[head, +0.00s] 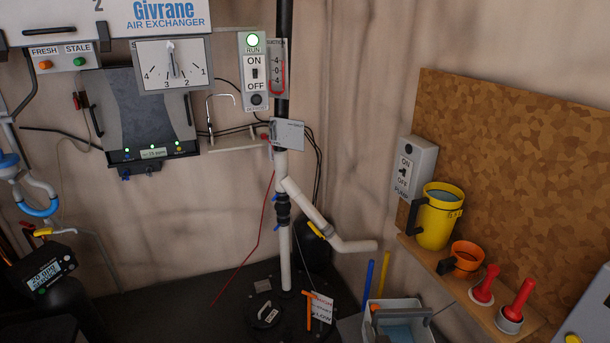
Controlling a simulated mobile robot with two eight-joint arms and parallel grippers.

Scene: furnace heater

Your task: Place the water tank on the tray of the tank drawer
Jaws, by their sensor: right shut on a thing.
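A pale grey open-topped tank (386,306) with blue inside shows at the bottom edge, right of centre, and is cut off there. I take it to be the water tank. A dark grey bar lies across it, which seems to be my right gripper (404,317), shut on the tank; the fingers are hard to make out. A small orange part shows at the tank's left corner. I cannot make out the tank drawer or its tray. My left gripper is not in view.
A wooden shelf (462,287) at right holds a yellow jug (438,218), an orange cup (464,260) and two red-handled items. Blue and yellow rods stand beside the tank. A white pipe (321,222) with a bent branch rises at centre. The air exchanger (150,105) hangs at upper left.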

